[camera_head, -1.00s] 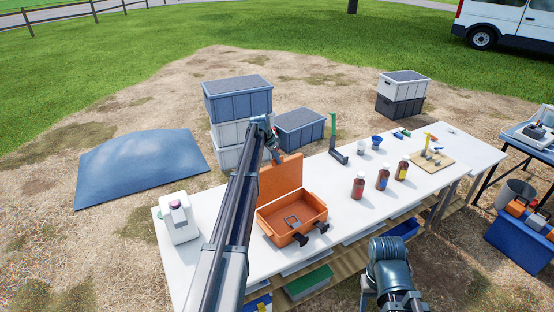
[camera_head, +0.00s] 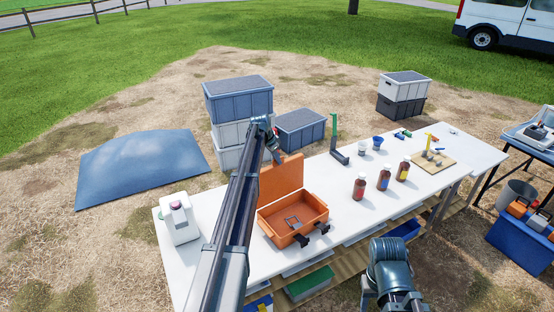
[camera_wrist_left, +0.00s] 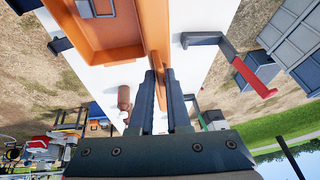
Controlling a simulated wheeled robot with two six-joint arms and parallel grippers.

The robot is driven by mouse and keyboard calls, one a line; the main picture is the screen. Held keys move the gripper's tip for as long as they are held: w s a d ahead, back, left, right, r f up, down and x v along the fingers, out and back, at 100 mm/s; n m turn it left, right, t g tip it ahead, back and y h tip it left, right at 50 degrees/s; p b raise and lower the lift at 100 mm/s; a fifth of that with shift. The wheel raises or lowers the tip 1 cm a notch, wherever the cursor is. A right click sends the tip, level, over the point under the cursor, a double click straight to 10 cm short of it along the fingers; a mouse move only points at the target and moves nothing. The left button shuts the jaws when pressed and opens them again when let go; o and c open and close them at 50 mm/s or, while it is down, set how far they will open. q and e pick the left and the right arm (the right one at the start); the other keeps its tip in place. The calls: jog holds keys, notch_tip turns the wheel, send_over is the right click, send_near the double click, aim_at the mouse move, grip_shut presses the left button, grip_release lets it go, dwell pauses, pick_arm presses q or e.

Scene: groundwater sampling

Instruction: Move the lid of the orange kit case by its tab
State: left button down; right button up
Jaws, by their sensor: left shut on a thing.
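The orange kit case (camera_head: 293,213) stands open on the white table. Its orange lid (camera_head: 281,180) stands raised at the back of the case, roughly upright. My left gripper (camera_head: 276,153) is at the lid's upper edge, and my arm covers part of the view there. In the left wrist view, the two dark fingers (camera_wrist_left: 161,98) are close together on either side of the lid's thin edge (camera_wrist_left: 157,40). The tab itself is hidden between them. The case's open inside also shows in the left wrist view (camera_wrist_left: 100,35). Only a link of my right arm shows; its gripper does not.
A white jug (camera_head: 180,222) stands left of the case on the table (camera_head: 330,180). Stacked crates (camera_head: 238,98) rise behind the table, close to my left gripper.

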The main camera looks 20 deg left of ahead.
pick_arm(q)
jog(key=shift+s+a+f, duration=0.1)
jog(key=shift+s+a, duration=0.05)
jog(key=shift+s, duration=0.05)
dwell(0.7)
jog(key=c, duration=1)
grip_release()
jog(key=shift+a, duration=0.1)
jog(key=shift+o, duration=0.2)
jog(key=shift+w, duration=0.1)
jog(key=shift+a+r+p, duration=0.1)
jog(key=shift+r+p, duration=0.2)
jog(key=shift+p, duration=0.15)
jog(key=a+p+v, duration=0.1)
jog(key=p+v, duration=1.3)
jog(key=v, duration=0.1)
jog(key=shift+w+a, duration=0.35)
jog(key=shift+a, duration=0.05)
jog(key=shift+r, duration=0.2)
